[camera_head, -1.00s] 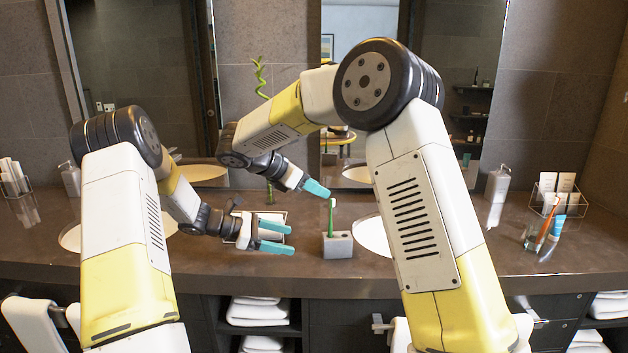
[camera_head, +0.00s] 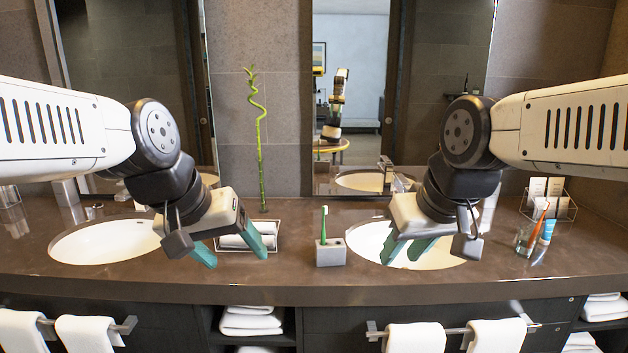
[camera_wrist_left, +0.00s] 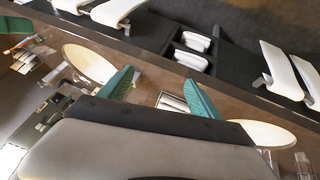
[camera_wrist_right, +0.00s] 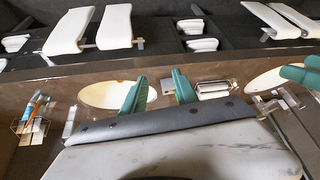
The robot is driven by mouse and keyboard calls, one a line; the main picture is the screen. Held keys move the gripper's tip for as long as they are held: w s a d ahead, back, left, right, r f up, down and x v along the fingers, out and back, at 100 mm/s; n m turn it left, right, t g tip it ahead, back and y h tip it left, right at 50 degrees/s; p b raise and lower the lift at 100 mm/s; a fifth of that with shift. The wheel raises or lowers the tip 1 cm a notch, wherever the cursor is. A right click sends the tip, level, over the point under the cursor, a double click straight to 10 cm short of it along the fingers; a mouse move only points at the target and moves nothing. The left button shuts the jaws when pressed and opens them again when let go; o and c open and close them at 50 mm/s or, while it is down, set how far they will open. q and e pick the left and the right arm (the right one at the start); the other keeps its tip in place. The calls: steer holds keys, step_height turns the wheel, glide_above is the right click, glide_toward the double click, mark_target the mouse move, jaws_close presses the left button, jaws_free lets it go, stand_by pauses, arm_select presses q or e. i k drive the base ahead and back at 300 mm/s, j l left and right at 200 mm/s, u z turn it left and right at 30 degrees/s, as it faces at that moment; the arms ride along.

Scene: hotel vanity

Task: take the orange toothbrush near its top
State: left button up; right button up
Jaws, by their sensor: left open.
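The orange toothbrush (camera_head: 540,213) leans upright in a clear glass (camera_head: 523,240) at the right of the counter in the head view, its head up. A blue tube (camera_head: 547,232) stands close beside it and partly crowds it. It also shows, small, at the left of the right wrist view (camera_wrist_right: 31,122). My right gripper (camera_head: 405,252) is open and empty over the right basin, fingers pointing down, well left of the glass. My left gripper (camera_head: 232,250) is open and empty, fingers down, by the towel tray, far from the orange toothbrush.
A green toothbrush (camera_head: 324,224) stands in a grey holder (camera_head: 331,256) between the grippers. A wire rack (camera_head: 562,209) with cards stands behind the glass. A towel tray (camera_head: 279,234) and a bamboo stalk (camera_head: 259,140) are left of centre. Counter between right basin and glass is clear.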

mark_target(547, 205)
steer(key=i+l+z, duration=0.15)
steer(key=z, duration=0.25)
steer(key=i+l+z, duration=0.15)
steer(key=z, duration=0.2)
steer(key=i+l+z, duration=0.15)
steer(key=z, duration=0.25)
steer(key=i+z, duration=0.35)
steer(key=i+l, duration=0.15)
steer(key=l, duration=0.25)
steer(key=i+l+z, duration=0.1)
steer(key=l, duration=0.35)
steer(key=i+l, duration=0.2)
steer(key=l, duration=0.2)
steer(key=i+l, duration=0.15)
steer(key=l, duration=0.25)
steer(key=z, duration=0.05)
